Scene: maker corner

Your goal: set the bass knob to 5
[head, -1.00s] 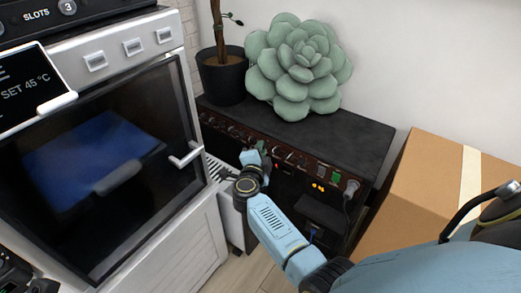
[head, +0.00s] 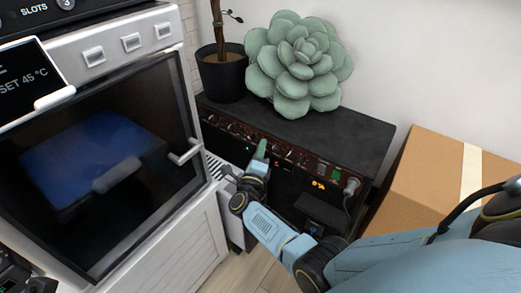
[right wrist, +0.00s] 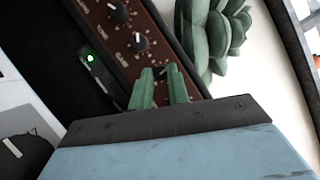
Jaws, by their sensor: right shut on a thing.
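The black amplifier (head: 345,128) stands against the wall. Its brown panel (right wrist: 125,48) carries a row of knobs; two free knobs, (right wrist: 119,12) and (right wrist: 140,40), show white pointer marks in the right wrist view. My right gripper (head: 263,149) is at the middle of this panel. In the right wrist view its green fingers (right wrist: 162,82) are shut on a dark knob, mostly hidden between them. The lettering around this knob is too small to read, so I cannot tell its name or setting.
A green succulent-shaped plush (head: 295,65) and a potted plant (head: 222,78) sit on the amplifier. A white oven-like machine (head: 175,225) with a protruding door handle (head: 186,153) stands close on the left. A cardboard box (head: 425,185) stands on the right.

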